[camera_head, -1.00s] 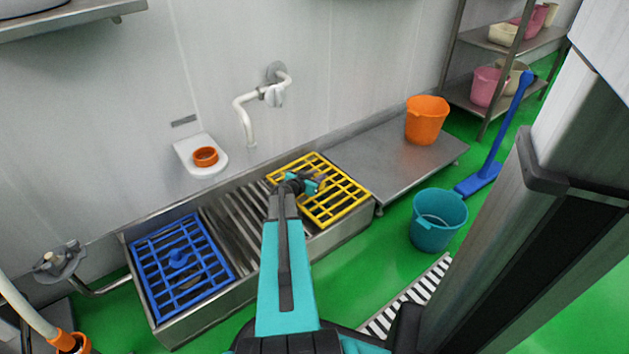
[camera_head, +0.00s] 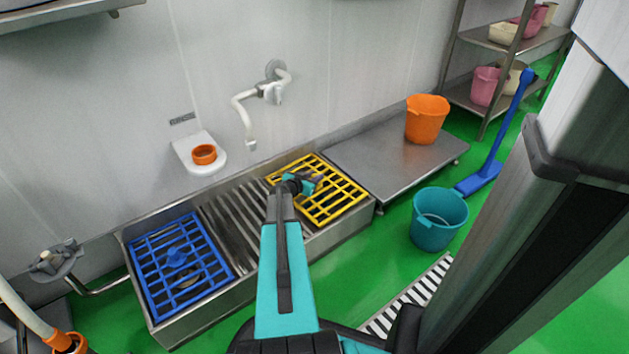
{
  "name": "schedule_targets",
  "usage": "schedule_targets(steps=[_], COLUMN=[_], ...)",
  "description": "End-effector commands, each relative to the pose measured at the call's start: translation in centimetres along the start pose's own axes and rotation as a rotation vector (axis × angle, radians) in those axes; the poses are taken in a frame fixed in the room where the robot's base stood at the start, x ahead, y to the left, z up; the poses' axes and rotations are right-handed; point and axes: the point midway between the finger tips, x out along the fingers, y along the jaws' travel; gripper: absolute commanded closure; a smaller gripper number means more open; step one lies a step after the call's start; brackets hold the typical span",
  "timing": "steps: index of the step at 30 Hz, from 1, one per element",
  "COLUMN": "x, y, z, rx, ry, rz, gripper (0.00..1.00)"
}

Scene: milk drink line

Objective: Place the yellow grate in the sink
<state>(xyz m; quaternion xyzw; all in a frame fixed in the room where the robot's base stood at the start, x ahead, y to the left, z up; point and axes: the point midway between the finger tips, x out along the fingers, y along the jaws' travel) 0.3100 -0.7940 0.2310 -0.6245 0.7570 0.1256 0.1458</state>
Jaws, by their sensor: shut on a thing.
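The yellow grate (camera_head: 341,194) lies at the right end of the long steel sink (camera_head: 217,309), about level with its rim. My gripper (camera_head: 308,184) is at the left part of the yellow grate and is shut on it; its fingertips are small and partly hidden by the wrist. Whether the grate rests fully on the sink or is slightly raised, I cannot tell. A blue grate (camera_head: 160,252) lies over the left end of the sink.
A steel side table (camera_head: 385,160) with an orange bucket (camera_head: 427,118) adjoins the sink at right. A teal bucket (camera_head: 438,220) and a blue squeegee (camera_head: 484,175) stand on the green floor. A white tap pipe (camera_head: 243,112) hangs above the sink.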

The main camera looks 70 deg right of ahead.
Motion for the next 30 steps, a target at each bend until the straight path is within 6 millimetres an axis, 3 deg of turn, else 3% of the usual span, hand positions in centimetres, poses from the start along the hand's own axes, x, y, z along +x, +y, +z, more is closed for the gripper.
schedule_targets(steps=[10,11,14,30], x=[0.3,0.3,0.3,-0.8], y=[0.1,0.1,0.1,0.0], z=[1.1,1.2,1.1,0.8], rx=[0.013,0.014,0.013,0.007], ry=[-0.009,-0.011,-0.01,-0.006], rz=[-0.001,-0.001,-0.001,-0.001], gripper=[1.0,0.7,0.56,0.56])
